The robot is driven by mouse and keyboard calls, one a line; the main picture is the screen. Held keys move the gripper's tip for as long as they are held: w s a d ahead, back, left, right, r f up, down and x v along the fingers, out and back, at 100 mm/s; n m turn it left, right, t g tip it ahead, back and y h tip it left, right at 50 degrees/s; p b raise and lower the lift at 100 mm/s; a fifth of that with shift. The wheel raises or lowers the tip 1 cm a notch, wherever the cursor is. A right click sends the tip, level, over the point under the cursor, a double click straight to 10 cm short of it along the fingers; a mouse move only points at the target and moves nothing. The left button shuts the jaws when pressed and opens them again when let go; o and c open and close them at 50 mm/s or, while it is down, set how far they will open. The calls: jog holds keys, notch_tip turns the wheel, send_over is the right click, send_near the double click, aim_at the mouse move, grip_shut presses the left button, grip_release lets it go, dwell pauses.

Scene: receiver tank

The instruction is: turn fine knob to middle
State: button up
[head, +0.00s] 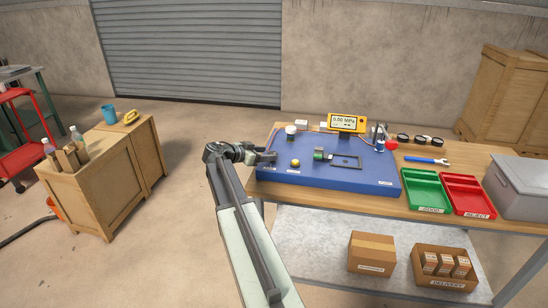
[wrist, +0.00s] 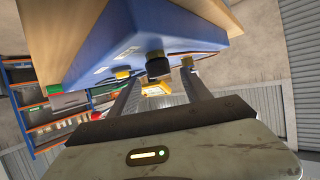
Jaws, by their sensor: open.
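A blue panel (head: 340,178) lies on the wooden workbench. A round yellow knob (head: 295,162) stands near its left front, and a white-topped dark part (head: 291,131) stands at its back left. The panel labels are too small to read, so I cannot tell which part is the fine knob. My gripper (head: 266,157) is open beside the panel's left edge, left of the yellow knob. In the wrist view, a dark round knob (wrist: 158,66) shows beyond and between the open fingers (wrist: 160,76), apart from them. The blue panel (wrist: 105,50) looks tilted there.
A yellow gauge (head: 347,122) reading 0.00 MPa stands at the panel's back. A green fitting (head: 321,155) and a dark frame (head: 346,162) lie mid-panel. Green (head: 428,190) and red (head: 468,195) trays and a grey box (head: 519,185) stand right. Wooden crates (head: 95,175) stand left; floor between is clear.

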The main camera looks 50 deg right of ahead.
aim_at(273, 153)
jog(key=b+x, duration=0.1)
jog(key=x, duration=0.3)
jog(key=shift+d+f, duration=0.15)
grip_shut()
jog(key=shift+s+n+t, duration=0.1)
jog(key=shift+n+t, duration=0.3)
jog(key=shift+t, duration=0.1)
